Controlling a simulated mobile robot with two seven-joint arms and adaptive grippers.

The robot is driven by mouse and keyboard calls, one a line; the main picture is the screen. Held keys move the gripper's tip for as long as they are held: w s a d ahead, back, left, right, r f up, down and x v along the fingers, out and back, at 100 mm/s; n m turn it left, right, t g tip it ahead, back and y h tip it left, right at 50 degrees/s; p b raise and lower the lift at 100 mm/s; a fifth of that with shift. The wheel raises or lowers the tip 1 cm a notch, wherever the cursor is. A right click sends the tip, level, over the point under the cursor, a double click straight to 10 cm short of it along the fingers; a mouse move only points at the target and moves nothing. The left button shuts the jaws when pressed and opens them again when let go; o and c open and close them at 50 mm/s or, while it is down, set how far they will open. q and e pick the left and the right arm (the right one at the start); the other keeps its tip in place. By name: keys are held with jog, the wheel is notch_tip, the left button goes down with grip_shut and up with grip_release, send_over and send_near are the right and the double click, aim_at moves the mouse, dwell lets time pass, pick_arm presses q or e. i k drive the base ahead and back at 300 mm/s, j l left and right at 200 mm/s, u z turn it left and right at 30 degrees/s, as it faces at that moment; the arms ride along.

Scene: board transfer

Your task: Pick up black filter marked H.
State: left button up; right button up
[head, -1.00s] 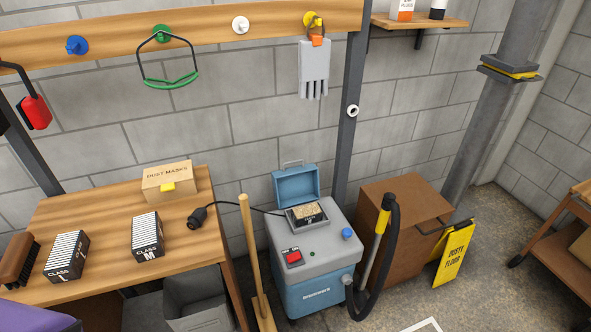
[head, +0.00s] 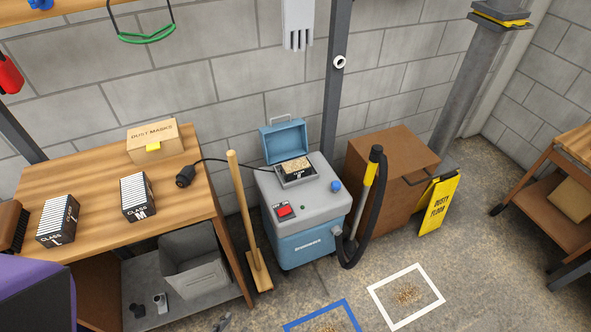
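A black filter (head: 298,177) with a sandy, dusty top sits in the open top of the blue and grey vacuum (head: 309,218). The mark on its front is small and seems to be H, but I cannot read it surely. The vacuum's blue lid (head: 285,141) stands open behind it. Two other black filters with white pleats stand on the wooden bench, one marked L (head: 58,220) and one marked M (head: 137,197). I can make out neither of my grippers in the head view.
A dust mask box (head: 154,143) stands on the bench (head: 95,165). A broom (head: 245,210) leans left of the vacuum, and its hose (head: 374,210) rises at the right beside a brown cabinet (head: 392,165). White (head: 432,271) and blue (head: 297,326) floor frames surround dust in front.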

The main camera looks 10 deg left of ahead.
aim_at(297, 169)
jog(key=i+l+u, duration=0.3)
jog(key=i, duration=0.15)
jog(key=i+l+u, duration=0.25)
jog(key=i+l, duration=0.15)
jog(key=i+l+u, duration=0.3)
jog(key=l, duration=0.2)
jog(key=i+l+u, duration=0.3)
jog(key=l, duration=0.3)
